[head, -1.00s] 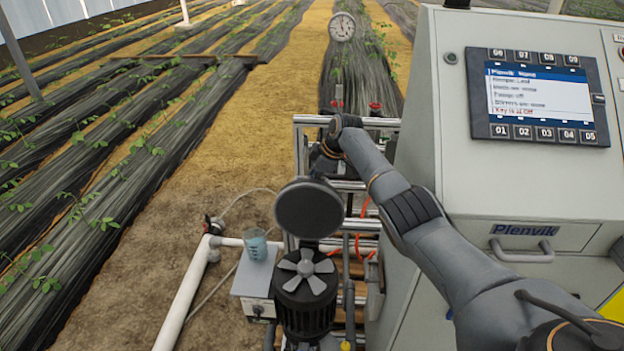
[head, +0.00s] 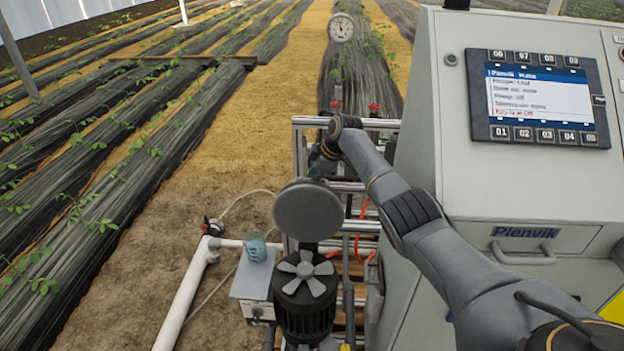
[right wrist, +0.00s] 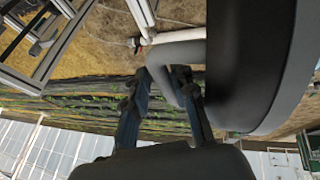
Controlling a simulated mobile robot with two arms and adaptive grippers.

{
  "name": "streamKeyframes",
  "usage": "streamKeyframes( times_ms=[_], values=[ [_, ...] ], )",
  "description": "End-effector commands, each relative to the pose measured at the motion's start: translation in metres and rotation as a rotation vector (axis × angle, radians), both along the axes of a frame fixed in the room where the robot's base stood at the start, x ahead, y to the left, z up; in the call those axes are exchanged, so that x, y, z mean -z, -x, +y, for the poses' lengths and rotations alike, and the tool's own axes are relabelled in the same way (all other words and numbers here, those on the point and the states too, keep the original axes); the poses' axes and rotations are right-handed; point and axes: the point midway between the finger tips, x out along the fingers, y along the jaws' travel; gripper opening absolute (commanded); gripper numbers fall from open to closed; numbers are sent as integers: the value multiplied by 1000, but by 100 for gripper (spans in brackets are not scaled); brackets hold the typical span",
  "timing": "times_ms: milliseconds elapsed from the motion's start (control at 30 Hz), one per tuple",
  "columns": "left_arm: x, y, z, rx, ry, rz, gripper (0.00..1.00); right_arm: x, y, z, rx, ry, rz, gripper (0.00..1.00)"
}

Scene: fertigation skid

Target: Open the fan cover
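The fan cover (head: 308,210) is a round grey disc standing raised above the motor, tilted up with its broad face toward the head camera. The motor's grey fan (head: 306,276) lies uncovered below it. My right gripper (head: 324,160) is just behind the cover's top edge in the head view, partly hidden. In the right wrist view, my gripper's two fingers (right wrist: 168,84) stand on either side of a grey handle-like part (right wrist: 176,55) beside the dark curved cover (right wrist: 262,60). I cannot tell whether they clamp it. My left gripper is not in view.
A cup (head: 254,248) sits on a small box (head: 252,282) left of the motor. White pipe (head: 184,300) runs along the left. The control cabinet (head: 520,190) stands close on the right, metal rails (head: 347,121) behind. Open soil lies left.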

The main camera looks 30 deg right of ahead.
Motion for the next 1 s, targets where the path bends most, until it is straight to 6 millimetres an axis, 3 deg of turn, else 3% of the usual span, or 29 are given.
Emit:
streamKeyframes(
  times_ms=[67, 333, 500, 667, 933, 1000],
  values=[
    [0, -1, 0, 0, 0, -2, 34, -4, 1, 0, 0, 3, 5, 24],
    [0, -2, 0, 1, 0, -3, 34, -65, -2, -1, 2, 3, -18, 24],
    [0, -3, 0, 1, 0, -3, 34, -91, 0, -1, 3, 2, -14, 24],
    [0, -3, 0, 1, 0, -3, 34, -102, 1, -1, 2, 3, -10, 24],
    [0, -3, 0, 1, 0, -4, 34, -103, 1, 0, 1, 2, -8, 24],
    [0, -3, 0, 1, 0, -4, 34, -102, 1, 0, 1, 1, -8, 12]
  ],
)
